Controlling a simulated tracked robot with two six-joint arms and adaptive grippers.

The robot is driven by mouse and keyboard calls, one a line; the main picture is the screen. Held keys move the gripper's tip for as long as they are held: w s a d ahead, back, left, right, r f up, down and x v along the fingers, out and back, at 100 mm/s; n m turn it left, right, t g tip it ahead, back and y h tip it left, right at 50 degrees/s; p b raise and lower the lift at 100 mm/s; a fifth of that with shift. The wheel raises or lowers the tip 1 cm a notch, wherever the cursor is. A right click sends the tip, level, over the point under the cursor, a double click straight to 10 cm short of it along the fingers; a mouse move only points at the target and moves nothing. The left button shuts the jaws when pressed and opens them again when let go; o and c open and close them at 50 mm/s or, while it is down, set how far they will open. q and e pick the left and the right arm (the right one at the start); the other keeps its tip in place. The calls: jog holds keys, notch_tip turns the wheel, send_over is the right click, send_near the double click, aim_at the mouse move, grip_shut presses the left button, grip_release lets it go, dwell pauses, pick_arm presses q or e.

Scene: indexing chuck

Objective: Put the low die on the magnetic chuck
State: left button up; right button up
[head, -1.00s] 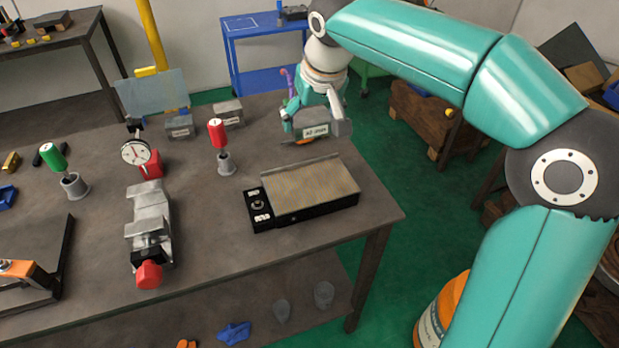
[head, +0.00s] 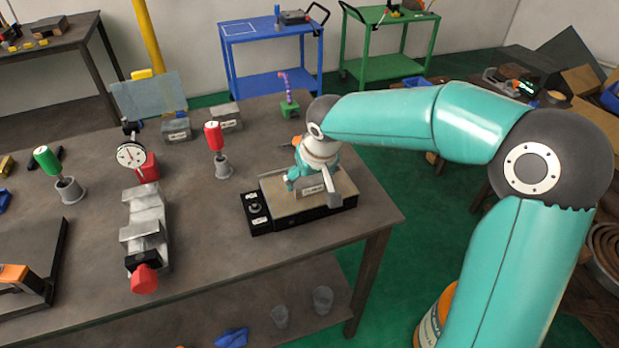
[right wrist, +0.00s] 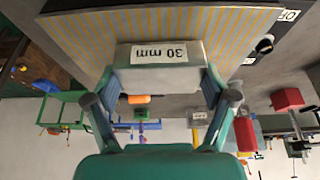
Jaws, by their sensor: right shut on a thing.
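A grey block-shaped die (right wrist: 160,72) with a white label reading 30 mm, upside down in the right wrist view, sits between my right gripper's fingers. My right gripper (head: 312,188) is shut on it. In the head view, the die (head: 312,192) is over the striped plate of the magnetic chuck (head: 270,196), mostly under my wrist. The chuck plate (right wrist: 90,35) fills the top of the right wrist view. I cannot tell whether the die touches it. Two other labelled grey dies (head: 177,129), (head: 228,117) stand at the back of the table. My left gripper is not in view.
A red-handled tool in a grey holder (head: 216,148) stands left of the chuck. Further left are a dial gauge (head: 131,155) and a grey vise (head: 146,225) with a red end. A small green stand (head: 289,107) is behind the chuck. The table's front right is clear.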

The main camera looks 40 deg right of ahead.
dwell(0.3)
jog(key=o, duration=1.7)
jog(key=shift+f, duration=0.1)
jog(key=v, duration=1.2)
jog(key=shift+s, duration=0.15)
